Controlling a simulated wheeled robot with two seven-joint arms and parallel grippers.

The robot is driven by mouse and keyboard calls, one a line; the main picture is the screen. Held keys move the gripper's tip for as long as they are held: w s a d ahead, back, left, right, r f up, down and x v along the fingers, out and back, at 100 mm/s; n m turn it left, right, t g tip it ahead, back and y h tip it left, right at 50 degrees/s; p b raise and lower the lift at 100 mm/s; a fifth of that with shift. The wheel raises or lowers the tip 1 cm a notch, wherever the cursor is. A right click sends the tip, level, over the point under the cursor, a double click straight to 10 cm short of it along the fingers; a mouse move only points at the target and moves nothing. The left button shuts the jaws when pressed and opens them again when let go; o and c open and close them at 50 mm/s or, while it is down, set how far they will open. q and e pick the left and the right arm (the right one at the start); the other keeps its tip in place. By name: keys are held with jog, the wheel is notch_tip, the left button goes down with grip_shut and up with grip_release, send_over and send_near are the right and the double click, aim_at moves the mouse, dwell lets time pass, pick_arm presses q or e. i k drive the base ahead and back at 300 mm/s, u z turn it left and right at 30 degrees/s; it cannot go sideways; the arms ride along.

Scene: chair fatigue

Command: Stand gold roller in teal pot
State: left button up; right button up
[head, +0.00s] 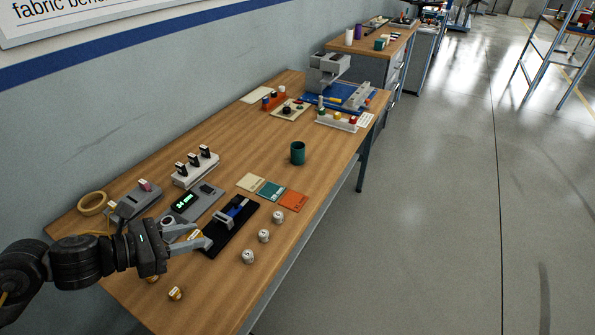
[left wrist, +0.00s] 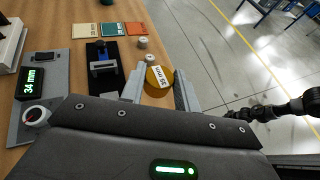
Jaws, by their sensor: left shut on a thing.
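My left gripper (head: 203,240) is shut on the gold roller (left wrist: 158,80), held between its two grey fingers. The roller's label reads 35 mm in the left wrist view. In the head view the roller is mostly hidden by the fingers, near the front end of the black tray (head: 236,236). The teal pot (head: 298,153) stands upright on the bench, farther back and to the right, apart from the gripper. A dark arm part of mine reaches in at the right of the left wrist view; its gripper (left wrist: 245,113) is too small to read.
Three pale rollers (head: 264,236) stand along the bench's front edge. Coloured cards (head: 270,189) lie between tray and pot. A grey gauge (head: 190,203) and a rack with black-topped pieces (head: 196,167) are behind. Smaller gold-topped pieces (head: 175,293) sit near my arm.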

aim_at(299, 159)
jog(key=u, duration=0.1)
jog(key=k, duration=0.2)
jog(key=z, duration=0.85)
jog(key=i, duration=0.8)
jog(key=z, duration=0.3)
